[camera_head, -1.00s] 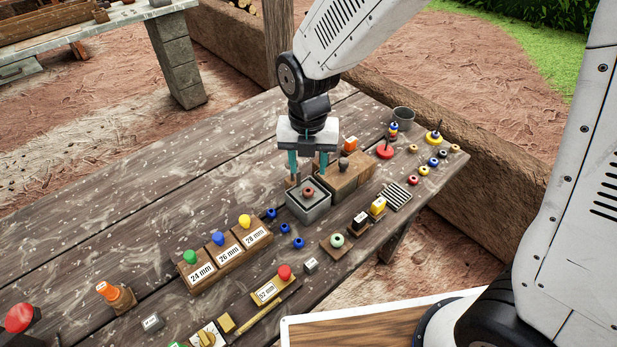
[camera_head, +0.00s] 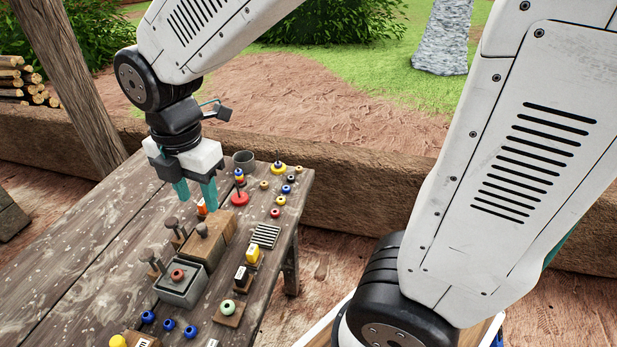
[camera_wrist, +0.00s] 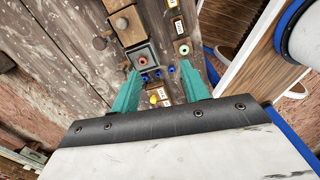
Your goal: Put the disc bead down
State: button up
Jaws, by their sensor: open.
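A reddish-brown round bead with a hole (camera_head: 178,274) sits in the square grey box (camera_head: 196,288); it looks like the disc bead, though no label confirms it. The wrist view also shows this bead (camera_wrist: 141,61) inside the grey box (camera_wrist: 155,68). My gripper (camera_head: 196,202) is open, with nothing seen between its teal fingers. In the head view it hangs above the table beyond the box, near a small orange piece (camera_head: 202,210). In the wrist view my open gripper (camera_wrist: 160,76) has the table and small blue beads below it.
A wooden block (camera_head: 222,232) with upright pegs stands beside the box. A pale green bead (camera_head: 228,306) sits on a small board. A slatted rack (camera_head: 265,236), a red disc with a post (camera_head: 240,198), a grey cup (camera_head: 243,160) and several coloured beads crowd the right edge.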

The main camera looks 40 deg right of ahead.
jog(key=s+d+r+m, duration=0.2)
jog(key=s+d+m, duration=0.4)
jog(key=m, duration=0.5)
jog(key=s+d+r+m, duration=0.3)
jog(key=s+d+m, duration=0.3)
jog(key=s+m, duration=0.3)
jog(key=m, duration=0.3)
jog(key=shift+s+d+r+t, duration=0.15)
jog(key=shift+s+r+t, duration=0.1)
jog(key=shift+r+t, duration=0.15)
